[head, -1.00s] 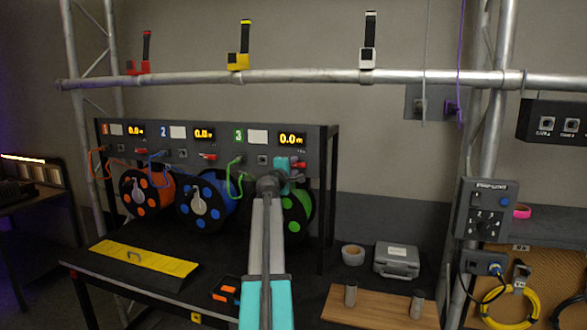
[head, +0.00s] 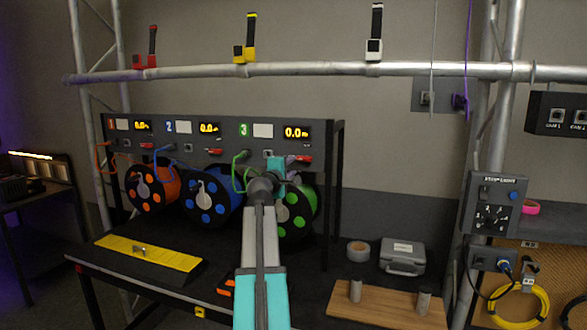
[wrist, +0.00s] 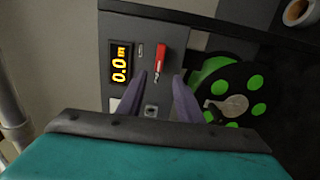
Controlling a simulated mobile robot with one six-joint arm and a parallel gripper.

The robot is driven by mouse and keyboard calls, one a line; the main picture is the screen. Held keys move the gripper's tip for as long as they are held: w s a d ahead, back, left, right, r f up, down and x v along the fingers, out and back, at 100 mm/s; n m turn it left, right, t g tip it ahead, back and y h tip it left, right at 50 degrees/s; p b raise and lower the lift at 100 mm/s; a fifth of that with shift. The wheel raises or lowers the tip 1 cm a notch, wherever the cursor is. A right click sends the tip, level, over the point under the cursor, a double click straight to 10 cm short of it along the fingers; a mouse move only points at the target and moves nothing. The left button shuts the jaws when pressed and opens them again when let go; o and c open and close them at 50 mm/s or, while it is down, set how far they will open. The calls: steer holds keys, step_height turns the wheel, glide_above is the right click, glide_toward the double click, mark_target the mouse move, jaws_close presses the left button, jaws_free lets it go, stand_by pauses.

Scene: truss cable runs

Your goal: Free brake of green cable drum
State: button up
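The green cable drum (head: 298,212) hangs under the panel section marked 3, partly hidden behind my arm. It also shows in the wrist view (wrist: 252,82), with a pale crank on its black face. Above it on the panel is a red brake lever (head: 304,159), which shows larger in the wrist view (wrist: 161,60). My gripper (wrist: 160,75) is open. Its two purple fingertips lie either side of the lever's lower end in the picture; I cannot tell whether they touch it. The display (wrist: 121,63) beside the lever reads 0.0 m.
The orange drum (head: 152,188) and blue drum (head: 211,197) sit to the left under the same panel. A yellow ramp (head: 148,253) lies on the bench. A tape roll (head: 358,252) and grey case (head: 402,257) stand to the right. A truss bar (head: 330,70) crosses above.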

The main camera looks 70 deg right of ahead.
steer(key=shift+s+a+b, duration=0.15)
steer(key=shift+a+b, duration=0.25)
steer(key=shift+a, duration=1.75)
